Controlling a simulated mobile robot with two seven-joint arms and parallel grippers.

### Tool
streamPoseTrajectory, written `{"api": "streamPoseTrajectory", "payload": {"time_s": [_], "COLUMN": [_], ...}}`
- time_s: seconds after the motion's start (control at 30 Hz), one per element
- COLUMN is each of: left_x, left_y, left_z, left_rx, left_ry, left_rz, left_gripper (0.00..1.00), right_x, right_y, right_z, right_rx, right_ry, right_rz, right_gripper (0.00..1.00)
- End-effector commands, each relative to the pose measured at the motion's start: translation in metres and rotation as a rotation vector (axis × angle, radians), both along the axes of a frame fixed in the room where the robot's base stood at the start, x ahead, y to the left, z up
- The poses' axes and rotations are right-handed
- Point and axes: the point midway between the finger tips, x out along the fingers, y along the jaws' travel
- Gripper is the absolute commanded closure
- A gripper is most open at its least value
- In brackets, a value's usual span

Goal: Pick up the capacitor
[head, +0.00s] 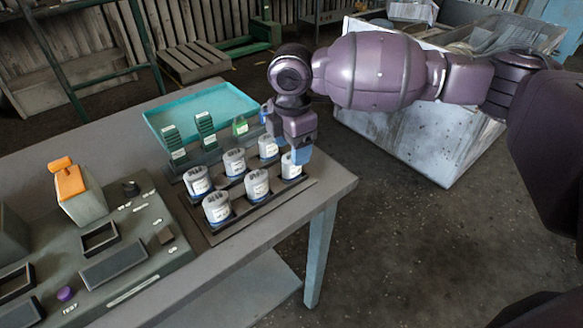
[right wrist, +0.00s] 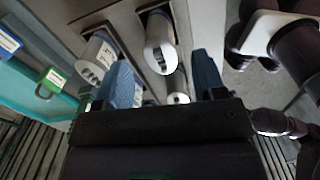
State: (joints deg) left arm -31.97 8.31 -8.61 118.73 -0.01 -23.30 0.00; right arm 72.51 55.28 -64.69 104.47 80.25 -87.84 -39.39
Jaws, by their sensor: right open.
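Several capacitors, white-grey cylinders with labels, stand upright in a dark rack (head: 228,233) on the table, in two rows. The far right capacitor (head: 291,168) is closest below my right gripper (head: 288,146); another capacitor (head: 268,147) stands just left of it. In the right wrist view my right gripper (right wrist: 165,80) has its two blue fingers spread apart. A capacitor (right wrist: 178,88) shows between them, partly hidden by the gripper body, and a larger-looking capacitor (right wrist: 160,45) stands above it. I cannot tell whether a finger touches one. My left gripper is not in view.
A teal tray (head: 232,95) with green parts (head: 205,125) lies behind the rack. A grey test fixture (head: 120,245) with an orange-topped block (head: 70,183) stands at left. A large white bin (head: 410,140) stands beyond the table's right edge. The table's right corner is clear.

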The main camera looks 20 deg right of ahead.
Motion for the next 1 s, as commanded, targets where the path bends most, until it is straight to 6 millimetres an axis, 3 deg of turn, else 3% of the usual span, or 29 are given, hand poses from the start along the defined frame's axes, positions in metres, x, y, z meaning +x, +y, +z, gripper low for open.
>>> {"api": "streamPoseTrajectory", "payload": {"time_s": [0.2,0.5,0.8,1.0], "left_x": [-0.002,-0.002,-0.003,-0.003], "left_y": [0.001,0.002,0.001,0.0], "left_z": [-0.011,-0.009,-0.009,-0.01], "left_rx": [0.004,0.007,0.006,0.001], "left_ry": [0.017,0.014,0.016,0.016], "left_rz": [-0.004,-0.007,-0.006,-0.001], "left_gripper": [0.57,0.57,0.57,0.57], "right_x": [-0.001,-0.001,-0.001,-0.001], "right_y": [-0.003,-0.002,-0.002,-0.002], "right_z": [-0.034,-0.037,-0.037,-0.037], "right_rx": [-0.001,0.0,0.0,0.0], "right_ry": [0.005,0.001,0.001,0.001], "right_rz": [0.0,0.0,0.0,0.0], "right_gripper": [0.36,0.36,0.82,0.83]}}
